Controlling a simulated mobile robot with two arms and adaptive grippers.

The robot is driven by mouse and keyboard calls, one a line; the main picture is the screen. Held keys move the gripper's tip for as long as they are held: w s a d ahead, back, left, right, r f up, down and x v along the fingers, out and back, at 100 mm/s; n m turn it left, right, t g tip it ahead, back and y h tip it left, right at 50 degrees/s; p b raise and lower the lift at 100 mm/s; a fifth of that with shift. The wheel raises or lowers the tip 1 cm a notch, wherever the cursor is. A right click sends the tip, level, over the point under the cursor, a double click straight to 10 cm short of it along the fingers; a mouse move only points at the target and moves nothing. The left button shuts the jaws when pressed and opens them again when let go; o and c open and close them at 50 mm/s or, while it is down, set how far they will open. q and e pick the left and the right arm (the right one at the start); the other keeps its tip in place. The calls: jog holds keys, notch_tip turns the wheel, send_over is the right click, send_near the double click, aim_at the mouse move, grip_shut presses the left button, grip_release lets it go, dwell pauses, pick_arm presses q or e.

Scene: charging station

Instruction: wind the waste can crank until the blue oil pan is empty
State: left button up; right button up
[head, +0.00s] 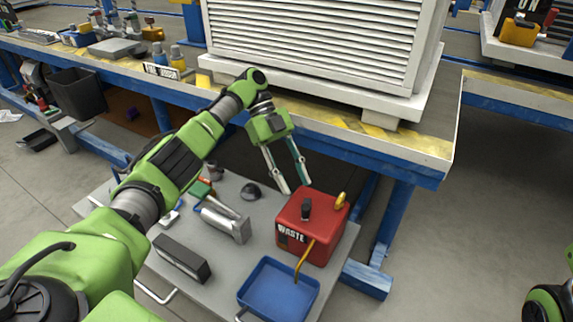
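The red waste can (314,238), labelled WASTE, stands on the grey lower shelf. A black knob (306,207) is on its top, and a yellow fitting (341,200) is at its right corner; I cannot tell which belongs to the crank. An orange tube (304,258) runs down from the can into the blue oil pan (270,264) in front. The pan's visible inside looks plain blue; I cannot make out any oil level. My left gripper (294,187) is open and empty, pointing down just above and behind the can's top. My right gripper is out of view.
A silver cylinder (224,224), a dark box (181,259) and small tools share the grey shelf (205,290) left of the can. The workbench edge (350,150) and a large white louvred unit (315,45) stand close behind my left gripper.

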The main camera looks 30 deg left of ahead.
pick_arm(q)
jog(key=shift+v, duration=2.1)
jog(key=shift+f, duration=0.1)
